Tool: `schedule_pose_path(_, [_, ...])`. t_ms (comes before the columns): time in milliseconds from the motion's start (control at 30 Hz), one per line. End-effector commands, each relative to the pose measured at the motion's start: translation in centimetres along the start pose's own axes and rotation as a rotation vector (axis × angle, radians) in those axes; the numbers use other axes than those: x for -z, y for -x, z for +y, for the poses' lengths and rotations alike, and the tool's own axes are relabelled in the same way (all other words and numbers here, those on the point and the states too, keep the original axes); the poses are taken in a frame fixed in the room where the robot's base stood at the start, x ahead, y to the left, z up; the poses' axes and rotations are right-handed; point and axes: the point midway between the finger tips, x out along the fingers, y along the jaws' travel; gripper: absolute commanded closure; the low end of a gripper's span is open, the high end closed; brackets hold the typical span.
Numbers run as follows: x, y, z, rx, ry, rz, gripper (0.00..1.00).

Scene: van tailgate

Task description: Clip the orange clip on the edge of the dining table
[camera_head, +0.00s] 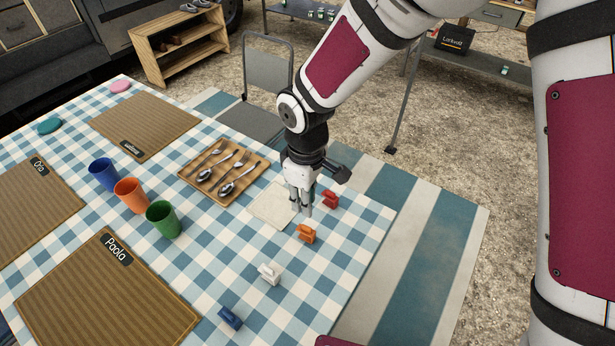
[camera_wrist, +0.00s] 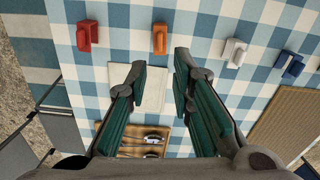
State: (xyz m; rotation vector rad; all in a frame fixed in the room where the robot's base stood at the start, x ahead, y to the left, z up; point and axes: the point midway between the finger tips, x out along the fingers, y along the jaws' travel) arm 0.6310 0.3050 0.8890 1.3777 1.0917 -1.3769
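The orange clip (camera_head: 307,234) sits on the checked dining table (camera_head: 345,215), between the red clip and the white clip. It also shows in the wrist view (camera_wrist: 160,39), beyond my fingertips and roughly between them. My gripper (camera_head: 302,205) points down above the table, close to the orange and red clips. In the wrist view its fingers (camera_wrist: 158,75) are spread apart with nothing between them. The table's right edge lies to the right of the orange clip in the head view.
A red clip (camera_head: 329,199), a white clip (camera_head: 269,273) and a blue clip (camera_head: 230,318) stand in line with it. A cream napkin (camera_head: 270,205) and a cutlery tray (camera_head: 190,181) lie beside my gripper. Cups, placemats and a chair (camera_head: 268,72) are farther left and behind.

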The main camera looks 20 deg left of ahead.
Motion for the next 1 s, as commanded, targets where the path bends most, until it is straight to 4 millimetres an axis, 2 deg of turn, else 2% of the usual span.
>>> schedule_pose_path(167, [0.0,-0.9,0.0,0.001,0.002,-0.001,0.78])
schedule_pose_path(1000, [-0.1,-8.4,0.1,0.001,0.000,-0.002,0.78])
